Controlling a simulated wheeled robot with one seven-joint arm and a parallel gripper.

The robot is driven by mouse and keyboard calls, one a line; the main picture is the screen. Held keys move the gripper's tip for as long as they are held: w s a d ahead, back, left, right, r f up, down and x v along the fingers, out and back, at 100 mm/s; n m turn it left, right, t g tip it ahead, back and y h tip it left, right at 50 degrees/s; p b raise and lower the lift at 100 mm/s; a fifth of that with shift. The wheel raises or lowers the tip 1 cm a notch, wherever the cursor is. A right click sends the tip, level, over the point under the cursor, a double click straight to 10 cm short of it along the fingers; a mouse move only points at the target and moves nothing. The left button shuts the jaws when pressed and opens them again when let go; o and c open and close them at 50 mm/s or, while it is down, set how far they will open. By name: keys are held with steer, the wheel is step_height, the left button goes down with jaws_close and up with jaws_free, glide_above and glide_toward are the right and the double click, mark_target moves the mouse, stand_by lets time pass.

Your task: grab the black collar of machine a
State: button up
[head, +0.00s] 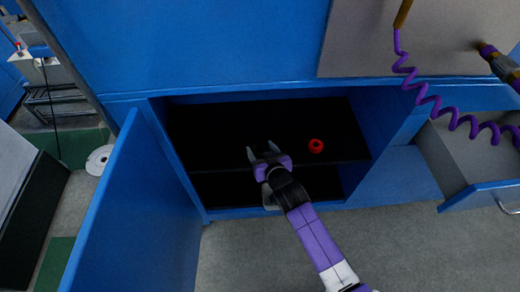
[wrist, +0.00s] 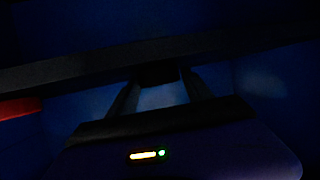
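My gripper (head: 261,149) reaches into the open blue cabinet, over the black shelf. Its two fingers are spread apart in the head view. In the wrist view, a small very dark shape (wrist: 157,74) lies between the fingertips of my gripper (wrist: 156,80). It may be the black collar, but it is too dark to tell it from the shelf. No black collar stands out against the black shelf in the head view. A red collar (head: 316,146) sits on the shelf to the right of my gripper. A red edge also shows at the left of the wrist view (wrist: 18,108).
The black shelf (head: 215,130) spans the cabinet, with a dark space below it. The blue cabinet door (head: 140,215) stands open on the left. An open drawer (head: 480,187) juts out on the right, below a purple coiled hose (head: 425,98).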

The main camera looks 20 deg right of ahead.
steer(key=c, duration=0.9)
steer(key=shift+r, duration=0.1)
steer(key=shift+c, duration=0.2)
